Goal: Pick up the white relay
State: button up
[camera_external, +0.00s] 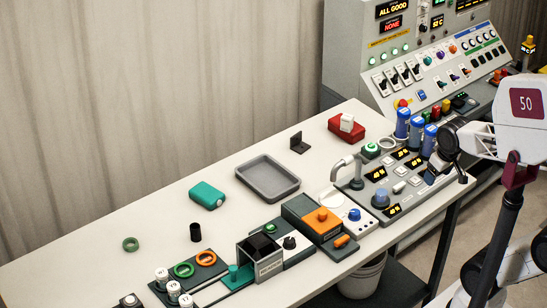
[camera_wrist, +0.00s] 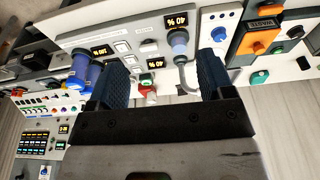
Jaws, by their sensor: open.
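A small white block (camera_external: 346,122), which looks like the white relay, sits on top of a red block (camera_external: 338,131) near the back of the table in the external view. In the wrist view, the red block (camera_wrist: 145,80) and a white piece (camera_wrist: 151,98) show small between my fingers, partly cut off by the gripper body. My gripper (camera_wrist: 161,62) is open and empty, with its two dark blue fingers wide apart. In the external view my arm is at the right, over the control panel side, well apart from the white block.
A grey tray (camera_external: 245,177), a black bracket (camera_external: 300,141) and a teal block (camera_external: 208,195) stand on the table. Blue cylinders (camera_external: 402,124) and a panel with a curved tap (camera_external: 343,162) lie between my arm and the red block. The back left of the table is clear.

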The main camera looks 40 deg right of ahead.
jog(key=w+d+r+n, duration=0.1)
jog(key=w+r+n, duration=0.15)
jog(key=w, duration=0.55)
jog(key=w+d+r+n, duration=0.1)
jog(key=w+n, duration=0.3)
jog(key=w, duration=0.3)
jog(key=n+g, duration=0.3)
jog(key=n, duration=1.3)
send_over(347, 117)
jog(key=f, duration=1.3)
jog(key=shift+s+a+f, duration=0.1)
jog(key=shift+s+f, duration=0.1)
jog(key=shift+f, duration=0.2)
jog(key=shift+w+f, duration=0.25)
jog(key=shift+w, duration=0.1)
jog(key=shift+f, duration=1.3)
